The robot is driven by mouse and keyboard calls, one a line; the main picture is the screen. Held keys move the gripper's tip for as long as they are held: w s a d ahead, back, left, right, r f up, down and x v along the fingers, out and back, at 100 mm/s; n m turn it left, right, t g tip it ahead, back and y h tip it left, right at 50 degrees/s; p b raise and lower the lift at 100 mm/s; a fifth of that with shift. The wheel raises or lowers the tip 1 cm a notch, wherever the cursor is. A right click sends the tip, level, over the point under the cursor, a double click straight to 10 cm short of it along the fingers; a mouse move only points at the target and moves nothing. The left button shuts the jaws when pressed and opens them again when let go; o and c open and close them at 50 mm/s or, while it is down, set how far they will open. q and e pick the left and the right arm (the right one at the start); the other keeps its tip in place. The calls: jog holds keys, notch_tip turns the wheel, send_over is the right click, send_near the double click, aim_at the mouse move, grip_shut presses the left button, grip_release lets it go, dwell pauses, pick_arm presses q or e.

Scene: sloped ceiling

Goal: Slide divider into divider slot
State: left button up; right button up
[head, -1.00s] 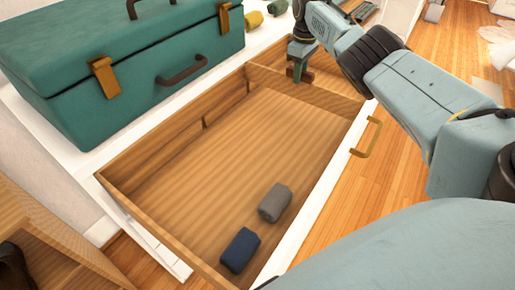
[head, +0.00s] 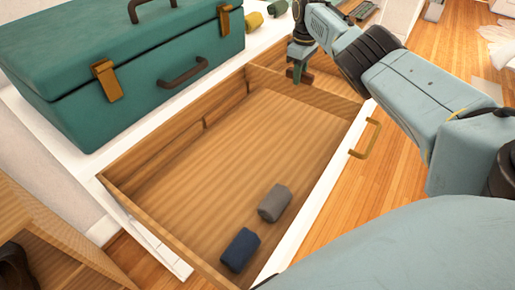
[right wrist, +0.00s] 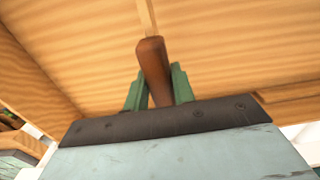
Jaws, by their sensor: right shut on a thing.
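The divider (head: 330,98) is a thin wooden board standing crosswise near the far end of the open wooden drawer (head: 150,215). My right gripper (head: 299,75) is over it, pointing down. In the right wrist view its green fingers are shut on a reddish-brown grip piece (right wrist: 153,68), with a thin pale wooden edge (right wrist: 147,16) running on beyond it. Small slot strips show on the drawer's left wall (head: 205,123). Whether the divider's ends sit fully in a slot I cannot tell. My left gripper is not in view.
A grey rolled cloth (head: 275,203) and a navy one (head: 240,249) lie on the drawer floor at the near end. A teal toolbox (head: 150,95) stands on the white top to the left. A brass handle (head: 367,140) is on the drawer front. The drawer's middle is clear.

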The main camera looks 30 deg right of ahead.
aim_at(297, 99)
jog(key=shift+p, duration=0.3)
dwell(0.5)
jog(key=shift+f, duration=0.4)
dwell(1.1)
jog(key=shift+f+b, duration=0.15)
jog(key=shift+b, duration=0.15)
jog(key=shift+f+b, duration=0.95)
jog(key=shift+f, duration=0.15)
jog(key=shift+f, duration=0.2)
jog(key=shift+f+b, duration=0.9)
jog(key=shift+b, duration=0.1)
jog(key=shift+f, duration=0.2)
jog(key=o, duration=0.9)
